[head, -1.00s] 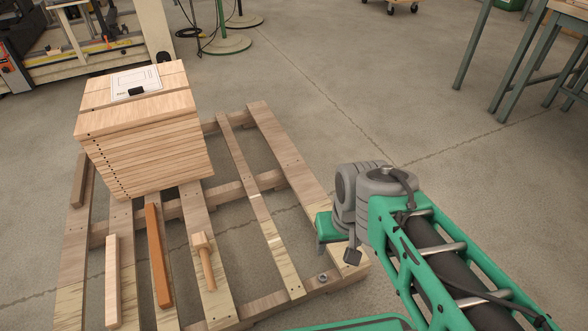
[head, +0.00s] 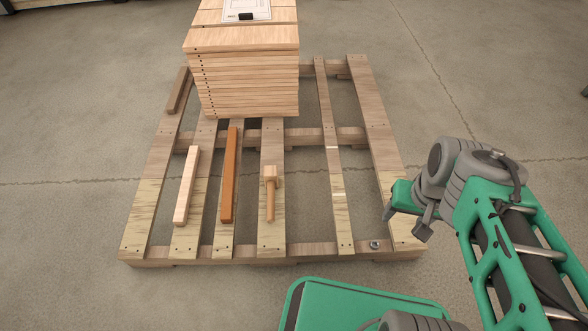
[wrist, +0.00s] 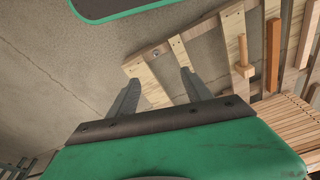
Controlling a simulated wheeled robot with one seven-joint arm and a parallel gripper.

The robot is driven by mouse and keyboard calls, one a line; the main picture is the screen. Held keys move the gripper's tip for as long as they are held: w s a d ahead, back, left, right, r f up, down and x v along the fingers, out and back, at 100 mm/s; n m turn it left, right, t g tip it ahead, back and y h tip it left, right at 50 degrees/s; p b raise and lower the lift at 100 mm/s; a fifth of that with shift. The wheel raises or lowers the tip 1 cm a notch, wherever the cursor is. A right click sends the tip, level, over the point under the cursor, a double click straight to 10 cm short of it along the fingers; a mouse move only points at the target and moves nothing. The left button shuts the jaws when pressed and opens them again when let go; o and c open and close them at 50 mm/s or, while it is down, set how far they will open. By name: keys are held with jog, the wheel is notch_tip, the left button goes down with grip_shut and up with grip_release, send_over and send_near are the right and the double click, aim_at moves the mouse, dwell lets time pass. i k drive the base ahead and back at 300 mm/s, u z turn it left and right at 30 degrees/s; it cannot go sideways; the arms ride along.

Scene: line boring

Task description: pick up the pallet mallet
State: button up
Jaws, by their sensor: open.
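The pallet mallet (head: 270,190) lies on a slat of the wooden pallet (head: 382,140), in front of the board stack. Its pale block head points away from me and its round handle points toward me. In the wrist view the mallet (wrist: 243,62) shows at the upper right, beyond the fingers. My gripper (head: 388,212) is over the pallet's right front part, well to the right of the mallet. In the wrist view my gripper (wrist: 160,82) has its two fingers apart with nothing between them.
A stack of boards (head: 248,75) with a paper sheet stands at the pallet's back. An orange-brown bar (head: 229,180), a pale bar (head: 187,185) and a dark block (head: 177,90) lie left of the mallet. A small nut-like part (head: 375,244) sits at the front right. Floor around the pallet is clear.

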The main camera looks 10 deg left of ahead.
aim_at(271, 178)
jog(key=u, duration=2.95)
jog(key=k, duration=0.9)
jog(key=z, duration=0.9)
jog(key=i, duration=0.5)
jog(key=z, duration=0.05)
